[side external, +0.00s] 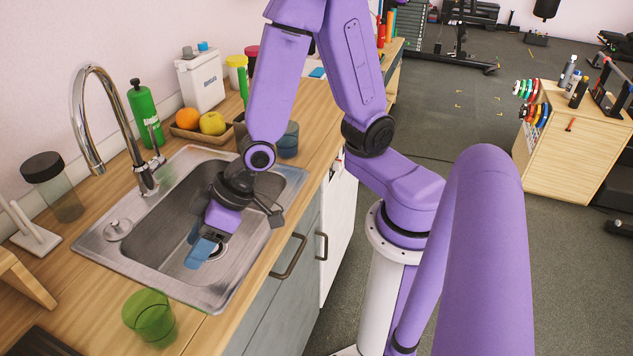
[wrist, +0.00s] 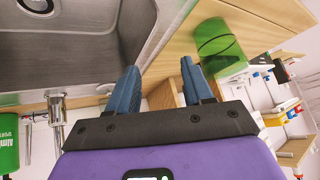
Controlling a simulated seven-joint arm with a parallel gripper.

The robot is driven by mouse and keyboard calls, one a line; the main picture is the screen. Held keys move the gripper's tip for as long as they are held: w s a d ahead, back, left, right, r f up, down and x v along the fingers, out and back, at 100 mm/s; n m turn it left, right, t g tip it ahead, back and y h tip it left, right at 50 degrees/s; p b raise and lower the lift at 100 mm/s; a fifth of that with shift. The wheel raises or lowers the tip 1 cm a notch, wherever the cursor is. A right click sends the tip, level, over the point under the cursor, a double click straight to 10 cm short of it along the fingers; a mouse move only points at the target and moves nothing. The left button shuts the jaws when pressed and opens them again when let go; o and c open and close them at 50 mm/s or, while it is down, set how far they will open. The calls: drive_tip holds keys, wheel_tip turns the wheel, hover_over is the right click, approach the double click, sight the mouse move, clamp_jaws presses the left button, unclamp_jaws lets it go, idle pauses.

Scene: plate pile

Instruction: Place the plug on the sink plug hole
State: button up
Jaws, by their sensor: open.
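The steel sink (side external: 255,222) is set into the wooden counter. A round metal piece with a small raised knob, which looks like the plug (side external: 118,229), lies on the sink's left ledge. The plug hole (side external: 217,248) is in the basin floor, partly hidden by my gripper. Its dark ring also shows at the top left edge of the wrist view (wrist: 36,4). My gripper (side external: 198,254) is low over the basin, close to the plug hole and right of the plug. Its blue fingers (wrist: 161,76) are apart with nothing between them.
The tall curved faucet (side external: 95,120) rises behind the sink. A green bottle (side external: 145,115), a fruit tray (side external: 190,133) and a blue cup (side external: 288,140) stand behind it. A green cup (side external: 149,317) is at the front left, and a dark-lidded jar (side external: 58,190) at the left.

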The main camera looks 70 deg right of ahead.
drive_tip(key=s+d+r+n+g+h, duration=0.1)
drive_tip(key=s+d+r+n+g, duration=0.1)
drive_tip(key=s, duration=0.3)
drive_tip(key=s+d+r+n+g, duration=0.2)
drive_tip(key=s+d, duration=0.1)
drive_tip(key=s, duration=0.2)
drive_tip(key=shift+s+h, duration=0.25)
drive_tip(key=shift+h, duration=0.15)
drive_tip(key=o, duration=0.4)
drive_tip(key=s+d+r+h, duration=0.1)
drive_tip(key=s+d, duration=0.1)
drive_tip(key=s+d+r+n+g+h, duration=0.1)
drive_tip(key=s+d, duration=0.1)
drive_tip(key=d, duration=0.1)
drive_tip(key=s+d+r+n+h, duration=0.1)
drive_tip(key=s+d, duration=0.1)
drive_tip(key=d, duration=0.1)
drive_tip(key=shift+d+r, duration=0.2)
drive_tip(key=shift+r, duration=0.05)
drive_tip(key=shift+c, duration=0.2)
drive_tip(key=o, duration=0.6)
drive_tip(key=shift+d, duration=0.15)
drive_tip(key=shift+c, duration=0.2)
